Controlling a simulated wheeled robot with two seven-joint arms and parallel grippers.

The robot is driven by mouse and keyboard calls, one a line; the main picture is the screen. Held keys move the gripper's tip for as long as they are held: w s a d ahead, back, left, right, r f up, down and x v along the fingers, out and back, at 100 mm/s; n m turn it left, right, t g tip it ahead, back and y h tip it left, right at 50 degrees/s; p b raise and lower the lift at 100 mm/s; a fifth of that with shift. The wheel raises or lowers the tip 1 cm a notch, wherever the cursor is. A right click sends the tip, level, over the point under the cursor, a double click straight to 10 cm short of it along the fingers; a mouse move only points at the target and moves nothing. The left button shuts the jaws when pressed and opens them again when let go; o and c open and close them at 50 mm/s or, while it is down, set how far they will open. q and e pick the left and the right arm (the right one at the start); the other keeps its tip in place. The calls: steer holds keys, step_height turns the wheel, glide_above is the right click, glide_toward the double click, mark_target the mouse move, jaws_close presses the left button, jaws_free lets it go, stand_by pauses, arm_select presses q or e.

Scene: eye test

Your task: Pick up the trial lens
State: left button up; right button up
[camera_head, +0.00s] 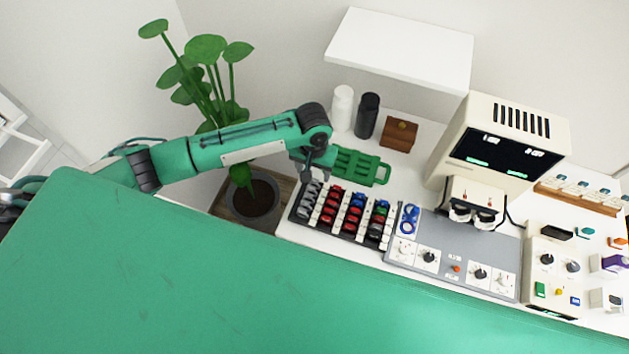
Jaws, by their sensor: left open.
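Several trial lenses stand in rows in a dark lens case (348,236) on the white table. A grey row is at the left end, and rows with red, blue and green lenses (381,207) are to its right. Which single lens is meant, I cannot tell. My left gripper (316,180) is open, points down and is just above the back of the grey row. Its fingertips are small and dark here, and I cannot tell whether they touch a lens. My right gripper is not in view.
A green slotted piece with a looped handle (362,167) is right beside the gripper. White (342,106) and black (367,115) bottles and a brown box (400,133) stand behind. A grey control panel (450,243) and a cream instrument (512,120) are right; a potted plant (253,198) is left.

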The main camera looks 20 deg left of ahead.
mark_target(314, 179)
arm_select(q)
steer(key=shift+s+d+f+p, duration=0.1)
steer(key=shift+f+p, duration=0.45)
steer(key=shift+f, duration=0.15)
step_height(314, 179, down, 2)
steer(key=shift+d+f+p, duration=0.1)
steer(key=shift+f+p, duration=0.1)
steer(key=shift+p, duration=0.2)
steer(key=shift+f, duration=0.65)
steer(key=c, duration=0.9)
steer(key=shift+c, duration=0.8)
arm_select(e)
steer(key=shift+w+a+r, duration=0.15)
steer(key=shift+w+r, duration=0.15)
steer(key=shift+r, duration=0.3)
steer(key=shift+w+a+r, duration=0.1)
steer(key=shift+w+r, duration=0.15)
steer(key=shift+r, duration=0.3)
